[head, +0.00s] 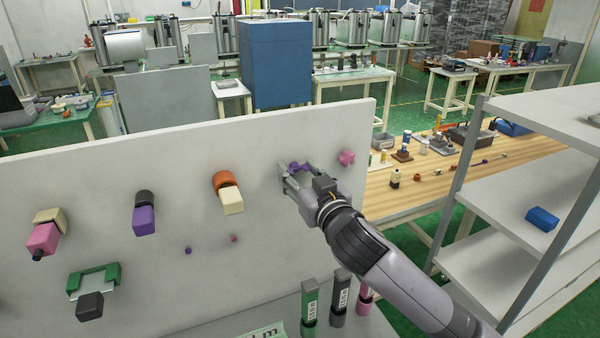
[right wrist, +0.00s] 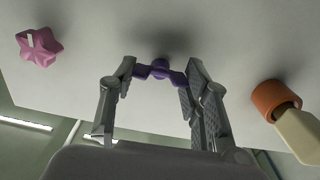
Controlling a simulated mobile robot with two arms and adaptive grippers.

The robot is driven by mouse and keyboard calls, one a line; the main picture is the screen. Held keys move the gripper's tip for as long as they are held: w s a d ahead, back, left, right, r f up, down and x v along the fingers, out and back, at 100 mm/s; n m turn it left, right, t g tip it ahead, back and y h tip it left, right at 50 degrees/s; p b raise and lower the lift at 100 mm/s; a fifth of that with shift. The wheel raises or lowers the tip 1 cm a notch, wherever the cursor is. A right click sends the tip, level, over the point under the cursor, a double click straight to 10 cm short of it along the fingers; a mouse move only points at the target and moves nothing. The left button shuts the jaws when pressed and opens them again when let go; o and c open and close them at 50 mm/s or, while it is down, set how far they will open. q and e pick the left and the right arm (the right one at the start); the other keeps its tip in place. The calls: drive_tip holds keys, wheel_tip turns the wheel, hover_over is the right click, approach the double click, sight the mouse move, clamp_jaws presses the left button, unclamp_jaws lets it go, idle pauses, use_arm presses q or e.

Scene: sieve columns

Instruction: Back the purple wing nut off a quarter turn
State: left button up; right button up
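The purple wing nut (head: 299,167) is on the upright pale panel, towards its upper right. In the right wrist view the wing nut (right wrist: 160,70) shows two wings spread left and right from a round middle. My right gripper (head: 296,175) is at the panel, with its fingers around the nut. In the right wrist view the gripper (right wrist: 160,75) has one fingertip beside each wing end, very close to it. I cannot tell whether the fingers press on the wings. Part of the nut is hidden behind the gripper in the head view. My left gripper is not in view.
A pink star knob (head: 346,158) is close to the right of the gripper. An orange knob with a cream block (head: 229,193) is to its left. Other fittings are farther left on the panel (head: 120,175). A grey shelf (head: 540,170) stands at the right.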

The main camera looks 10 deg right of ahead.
drive_tip(key=c, duration=0.6)
drive_tip(key=n+p, duration=0.1)
drive_tip(key=n, duration=0.1)
drive_tip(key=shift+r+n+p, duration=0.1)
drive_tip(key=shift+n+p, duration=0.25)
drive_tip(key=shift+n, duration=0.05)
drive_tip(key=n+p, duration=0.2)
drive_tip(key=n, duration=0.2)
drive_tip(key=n+p, duration=0.3)
drive_tip(key=n, duration=0.2)
drive_tip(key=shift+n, duration=0.4)
drive_tip(key=shift+n+p, duration=1.05)
drive_tip(key=shift+n, duration=1.25)
drive_tip(key=shift+f, duration=0.2)
